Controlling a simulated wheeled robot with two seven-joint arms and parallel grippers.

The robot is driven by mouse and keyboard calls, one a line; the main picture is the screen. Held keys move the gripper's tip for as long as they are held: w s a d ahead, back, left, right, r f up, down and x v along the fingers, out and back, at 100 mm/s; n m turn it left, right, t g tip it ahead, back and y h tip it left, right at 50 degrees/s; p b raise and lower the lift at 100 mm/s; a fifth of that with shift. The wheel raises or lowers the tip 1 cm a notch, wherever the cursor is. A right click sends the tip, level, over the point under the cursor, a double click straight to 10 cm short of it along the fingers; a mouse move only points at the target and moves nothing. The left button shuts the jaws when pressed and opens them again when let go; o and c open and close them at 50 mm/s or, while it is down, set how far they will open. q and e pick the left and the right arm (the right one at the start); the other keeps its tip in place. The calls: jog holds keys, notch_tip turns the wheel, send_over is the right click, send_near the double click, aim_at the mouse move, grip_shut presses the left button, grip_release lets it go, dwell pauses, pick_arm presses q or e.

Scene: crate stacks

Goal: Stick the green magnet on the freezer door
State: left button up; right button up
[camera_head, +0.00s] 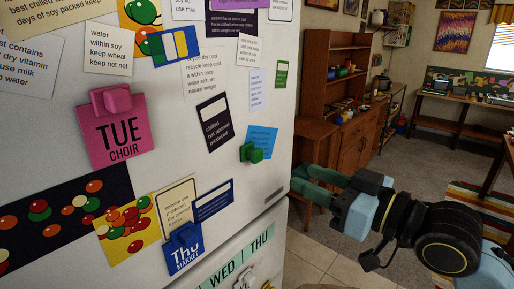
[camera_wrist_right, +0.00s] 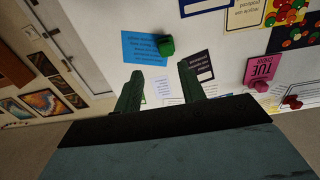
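The green magnet (camera_head: 251,153) sits against a blue card (camera_head: 263,138) on the white upper door (camera_head: 225,160) of the fridge, near its right edge. It also shows in the right wrist view (camera_wrist_right: 166,45), ahead of the fingertips and apart from them. My right gripper (camera_head: 300,182) has green fingers. It is to the right of the magnet, by the door's edge. In the wrist view (camera_wrist_right: 160,74) its fingers are apart with nothing between them. A lower door (camera_head: 215,265) shows below a seam. I cannot tell which door is the freezer. My left gripper is not in view.
A pink magnet (camera_head: 112,100) and a blue magnet (camera_head: 183,237) hold cards on the upper door. Several other cards cover it. A WED/THU strip (camera_head: 240,258) is on the lower door. A wooden cabinet (camera_head: 340,90) stands behind, with open floor before it.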

aim_at(260, 157)
jog(key=x, duration=0.5)
jog(key=r+x, duration=0.1)
jog(key=x, duration=0.2)
jog(key=shift+s+a, duration=0.3)
jog(key=shift+a, duration=0.15)
jog(key=shift+w+a+f+p, duration=0.15)
jog(key=shift+w+a+p, duration=0.15)
jog(key=shift+w+a, duration=0.25)
jog(key=shift+s, duration=0.1)
jog(key=shift+c, duration=0.3)
jog(key=c, duration=0.6)
jog(key=shift+p+v, duration=0.4)
jog(key=shift+v, duration=2.15)
